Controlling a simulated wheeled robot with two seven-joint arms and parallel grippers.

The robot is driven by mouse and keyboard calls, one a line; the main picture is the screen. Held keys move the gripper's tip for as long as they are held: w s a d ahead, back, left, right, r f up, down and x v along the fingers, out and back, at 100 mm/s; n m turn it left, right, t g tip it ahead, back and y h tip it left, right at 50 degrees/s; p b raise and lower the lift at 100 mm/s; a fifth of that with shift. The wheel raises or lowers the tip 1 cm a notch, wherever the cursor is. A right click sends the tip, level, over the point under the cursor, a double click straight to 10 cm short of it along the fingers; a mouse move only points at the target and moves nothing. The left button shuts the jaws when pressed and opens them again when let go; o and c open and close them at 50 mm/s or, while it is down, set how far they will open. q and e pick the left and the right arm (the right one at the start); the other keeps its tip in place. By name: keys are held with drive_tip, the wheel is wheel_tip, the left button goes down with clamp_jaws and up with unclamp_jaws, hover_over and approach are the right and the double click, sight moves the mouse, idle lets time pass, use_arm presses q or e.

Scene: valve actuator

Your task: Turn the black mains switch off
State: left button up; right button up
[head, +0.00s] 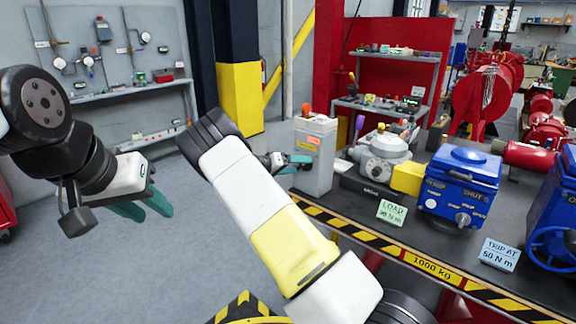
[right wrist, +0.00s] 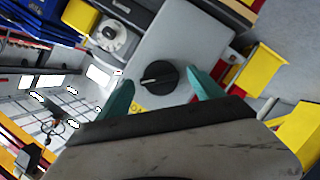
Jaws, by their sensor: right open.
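The black rotary mains switch (right wrist: 159,77) is on the face of a grey box (right wrist: 205,35). A pale mark on its knob points left in the right wrist view. My right gripper (right wrist: 160,82) is open, with one teal finger on each side of the knob; I cannot tell whether they touch it. In the head view my right gripper (head: 297,163) is at the left side of the grey box (head: 314,158), and the switch is hidden there. My left gripper (head: 153,212) hangs open and empty over the floor at the left.
The bench (head: 372,215) also holds a grey-white valve unit (head: 380,155), a yellow block (head: 407,178), blue actuators (head: 460,180) and a green LOAD card (head: 391,212). The floor at left is free.

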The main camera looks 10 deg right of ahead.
drive_tip(key=shift+w+d+f, duration=0.15)
drive_tip(key=shift+d, duration=0.3)
drive_tip(key=c, duration=1.4)
